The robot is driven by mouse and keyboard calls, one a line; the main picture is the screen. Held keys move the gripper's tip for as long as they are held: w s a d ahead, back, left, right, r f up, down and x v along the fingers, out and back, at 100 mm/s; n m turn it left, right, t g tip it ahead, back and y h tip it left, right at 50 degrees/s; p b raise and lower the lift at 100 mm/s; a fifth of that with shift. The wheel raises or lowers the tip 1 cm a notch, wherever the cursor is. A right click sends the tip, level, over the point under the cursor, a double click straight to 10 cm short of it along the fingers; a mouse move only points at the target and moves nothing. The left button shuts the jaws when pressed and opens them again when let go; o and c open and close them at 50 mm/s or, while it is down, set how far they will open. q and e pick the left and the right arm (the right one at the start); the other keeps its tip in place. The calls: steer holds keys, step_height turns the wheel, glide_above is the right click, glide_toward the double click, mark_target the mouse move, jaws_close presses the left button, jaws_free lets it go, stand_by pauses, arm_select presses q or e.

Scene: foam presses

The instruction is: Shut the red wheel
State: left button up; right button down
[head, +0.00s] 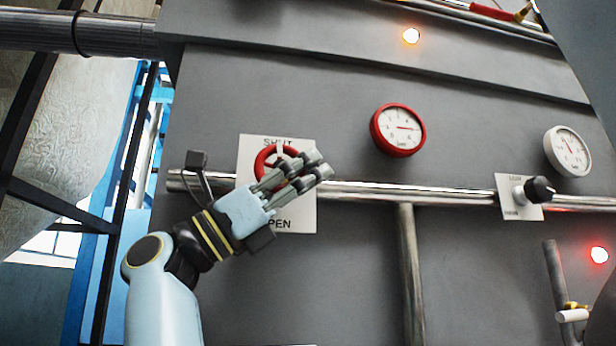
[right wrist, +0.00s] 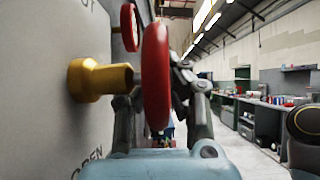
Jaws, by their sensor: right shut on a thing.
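The red wheel (head: 262,162) is mounted on the grey panel in front of a white plate (head: 306,214) marked SHUT above and OPEN below. A pale mark shows at the wheel's top, near the word SHUT. My right gripper (head: 312,166) is shut on the wheel and covers its lower right part. In the right wrist view the wheel (right wrist: 157,75) is edge-on between the fingers, with a brass-coloured stem (right wrist: 95,79) behind it. My left gripper is not in view.
A metal pipe (head: 430,195) runs across the panel behind the wheel. A red-rimmed gauge (head: 398,130) and a white gauge (head: 567,151) are to the right. A black knob (head: 540,189) sits on another plate. An orange lamp (head: 411,35) and a red lamp (head: 599,255) glow.

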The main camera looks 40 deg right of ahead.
stand_by(0.3)
steer(key=c, duration=1.3)
jaws_free()
steer(key=shift+w, duration=0.1)
